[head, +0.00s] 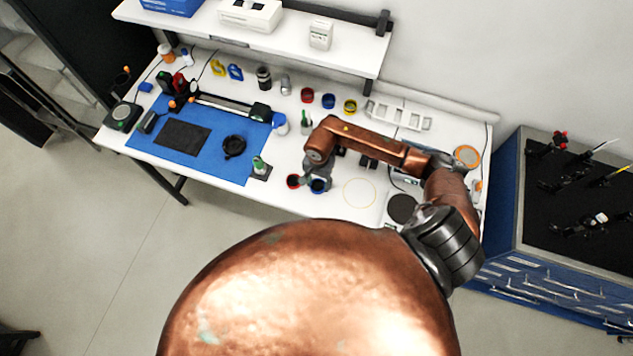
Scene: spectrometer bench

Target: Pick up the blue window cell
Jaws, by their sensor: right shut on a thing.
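The blue window cell (319,187), a small round dark piece with a blue rim, is at the front edge area of the white bench, just right of a red-rimmed cell (293,181). My right gripper (317,180) reaches down over the blue cell from above and is shut on it. The fingers and wrist hide part of the cell, and I cannot tell whether it still touches the bench. My left gripper is not in view.
Red (307,95), blue (328,101) and yellow (350,106) round pieces stand in a row at the back. A white slotted rack (398,115) is right of them. A blue mat (220,150) with instruments covers the left. A shelf (270,48) overhangs the rear.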

